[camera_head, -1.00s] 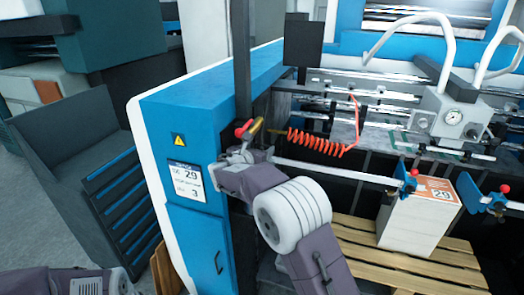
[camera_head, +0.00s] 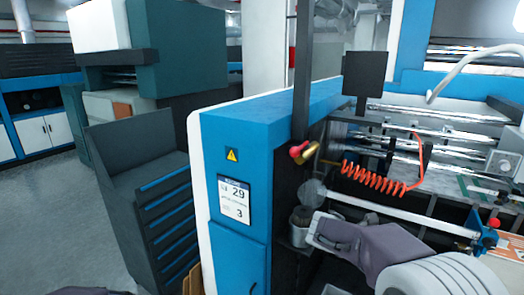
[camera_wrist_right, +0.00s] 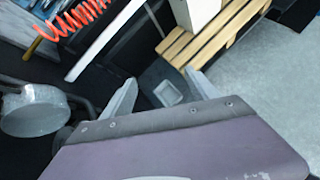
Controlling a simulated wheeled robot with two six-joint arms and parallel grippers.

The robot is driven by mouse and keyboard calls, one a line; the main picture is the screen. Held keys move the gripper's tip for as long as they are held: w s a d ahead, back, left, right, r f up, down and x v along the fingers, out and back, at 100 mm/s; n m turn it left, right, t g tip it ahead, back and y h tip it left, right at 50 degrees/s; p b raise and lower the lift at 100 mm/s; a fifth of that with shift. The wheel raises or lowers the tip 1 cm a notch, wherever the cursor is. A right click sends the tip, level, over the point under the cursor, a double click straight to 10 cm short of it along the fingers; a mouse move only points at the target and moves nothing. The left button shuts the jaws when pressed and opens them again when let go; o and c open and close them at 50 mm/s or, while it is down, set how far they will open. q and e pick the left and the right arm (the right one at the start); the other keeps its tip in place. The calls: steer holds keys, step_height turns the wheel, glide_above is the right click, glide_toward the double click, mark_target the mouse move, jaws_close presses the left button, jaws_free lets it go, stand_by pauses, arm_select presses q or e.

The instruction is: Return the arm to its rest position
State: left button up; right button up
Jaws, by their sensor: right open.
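My right arm (camera_head: 375,245) comes in from the lower right in the head view, with its purple-grey wrist beside the dark open side of the blue machine. In the right wrist view my right gripper (camera_wrist_right: 160,82) has its two fingers spread, with nothing between them. A sliver of my left arm (camera_head: 80,292) shows at the bottom left edge of the head view. My left gripper is out of view. A red and yellow valve handle (camera_head: 303,152) sits on the machine above my right wrist, apart from it.
The blue machine (camera_head: 240,135) carries a label panel (camera_head: 235,200). An orange coiled hose (camera_head: 375,180) and a white bar (camera_head: 395,213) are close to my right arm. A grey metal cup (camera_wrist_right: 35,110) and a wooden pallet (camera_wrist_right: 205,35) show in the wrist view. Floor (camera_head: 60,220) is clear at left.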

steer(key=s+a+f+m+g+y+b, duration=0.2)
steer(key=s+f+m+g+y, duration=0.15)
steer(key=s+f+m, duration=0.6)
arm_select(q)
step_height(320, 180, down, 3)
steer(key=shift+r, duration=0.1)
arm_select(e)
steer(key=s+a+f+m+g+y, duration=0.1)
steer(key=s+a+f+m+y, duration=0.3)
steer(key=s+a+f+m, duration=0.5)
steer(key=s+m, duration=0.2)
steer(key=m, duration=0.1)
steer(key=shift+s+f+m+y, duration=0.15)
steer(key=shift+m+y, duration=0.2)
